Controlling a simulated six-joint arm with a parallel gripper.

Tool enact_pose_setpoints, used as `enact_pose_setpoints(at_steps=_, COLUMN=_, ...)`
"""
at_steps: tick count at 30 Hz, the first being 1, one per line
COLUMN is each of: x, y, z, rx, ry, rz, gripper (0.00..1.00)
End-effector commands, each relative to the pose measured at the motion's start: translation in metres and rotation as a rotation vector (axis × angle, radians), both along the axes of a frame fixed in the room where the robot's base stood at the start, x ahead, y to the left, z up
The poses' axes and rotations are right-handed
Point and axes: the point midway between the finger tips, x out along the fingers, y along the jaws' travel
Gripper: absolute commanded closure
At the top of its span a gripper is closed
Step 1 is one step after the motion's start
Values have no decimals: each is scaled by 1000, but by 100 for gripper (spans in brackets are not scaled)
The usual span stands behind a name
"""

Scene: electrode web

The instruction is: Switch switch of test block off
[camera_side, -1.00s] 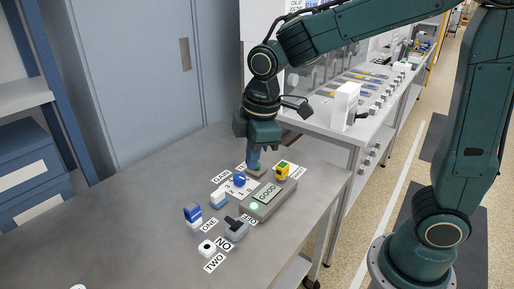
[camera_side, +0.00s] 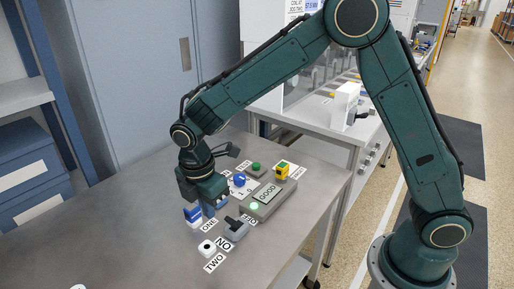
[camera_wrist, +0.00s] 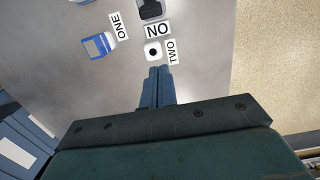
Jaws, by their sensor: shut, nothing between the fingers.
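The grey block with a GOOD display (camera_side: 266,195) and a glowing green light (camera_side: 254,206) lies on the table in the side view. In front of it stands a small grey box with a black lever (camera_side: 236,228); part of it shows in the wrist view (camera_wrist: 150,8). I cannot tell which control is the test block's switch. My gripper (camera_side: 209,212) is shut and empty, fingers pointing down, over the controls between the lever box and the blue-and-white piece (camera_side: 193,216) by label ONE. In the wrist view the fingertips (camera_wrist: 160,70) appear just below the white socket (camera_wrist: 153,51).
A blue dial (camera_side: 239,180), a green button (camera_side: 256,166) and a yellow piece (camera_side: 282,171) stand farther back. The white socket by label TWO also shows in the side view (camera_side: 207,248). The table's left part (camera_side: 110,235) is mostly clear.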

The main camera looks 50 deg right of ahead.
Motion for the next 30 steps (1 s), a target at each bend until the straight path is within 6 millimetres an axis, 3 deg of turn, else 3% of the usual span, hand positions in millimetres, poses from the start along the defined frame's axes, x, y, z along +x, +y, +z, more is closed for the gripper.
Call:
enact_pose_setpoints(at_steps=17, x=0, y=0, z=-6, rx=-1, ry=2, rz=6, gripper=100)
enact_pose_setpoints(at_steps=23, x=0, y=-1, z=-21, rx=-2, ry=4, rz=5, gripper=100)
enact_pose_setpoints(at_steps=30, x=-1, y=-4, z=-53, rx=-2, ry=6, rz=4, gripper=100)
